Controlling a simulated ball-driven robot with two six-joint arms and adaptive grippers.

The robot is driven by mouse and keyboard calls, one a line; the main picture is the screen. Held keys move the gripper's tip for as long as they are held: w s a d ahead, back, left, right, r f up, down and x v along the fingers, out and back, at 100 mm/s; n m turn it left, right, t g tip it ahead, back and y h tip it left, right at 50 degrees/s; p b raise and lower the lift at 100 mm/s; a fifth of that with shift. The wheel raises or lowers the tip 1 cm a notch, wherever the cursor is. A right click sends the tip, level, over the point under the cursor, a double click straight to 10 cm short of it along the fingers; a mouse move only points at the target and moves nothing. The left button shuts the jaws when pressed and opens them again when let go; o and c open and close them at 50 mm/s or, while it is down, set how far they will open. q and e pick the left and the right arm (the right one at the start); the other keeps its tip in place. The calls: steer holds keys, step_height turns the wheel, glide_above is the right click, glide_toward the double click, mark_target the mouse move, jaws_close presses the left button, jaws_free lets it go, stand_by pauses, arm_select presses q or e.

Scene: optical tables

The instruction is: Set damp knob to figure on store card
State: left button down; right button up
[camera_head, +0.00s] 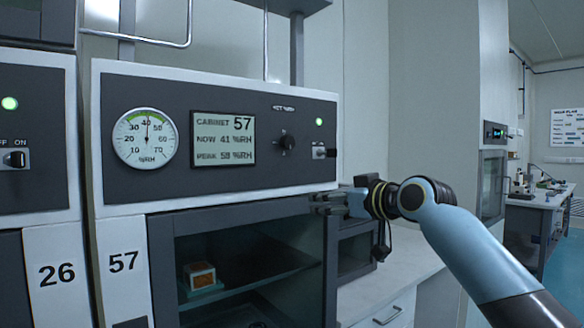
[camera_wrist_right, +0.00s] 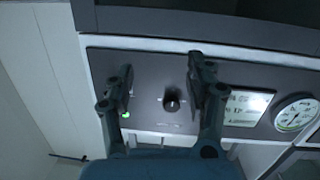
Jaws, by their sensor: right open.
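The damp knob (camera_head: 286,143) is a small dark round knob on the panel of cabinet 57, under a blurred label that seems to end in %RH. In the right wrist view the knob (camera_wrist_right: 171,103) lies between the two spread fingers, nearer the one on the right. My right gripper (camera_head: 318,204) is open and empty, below and right of the knob in the head view, by the panel's lower edge. It also shows in the right wrist view (camera_wrist_right: 161,66). I cannot make out a store card. My left gripper is not in view.
A round %RH dial (camera_head: 146,138) points near 40. The display (camera_head: 223,138) reads cabinet 57, now 41, peak about 58. A switch (camera_head: 323,151) sits right of the knob under a green light. A wall plan (camera_head: 567,127) hangs far right.

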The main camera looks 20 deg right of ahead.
steer(key=n+t+y+p, duration=0.1)
steer(key=n+y, duration=0.1)
glide_toward(290, 143)
steer(key=s, duration=0.1)
steer(key=p+x, duration=0.1)
steer(key=x, duration=0.4)
steer(key=p+x, duration=0.2)
steer(key=x, duration=0.3)
steer(key=shift+w+d, duration=0.15)
steer(key=shift+d, duration=0.05)
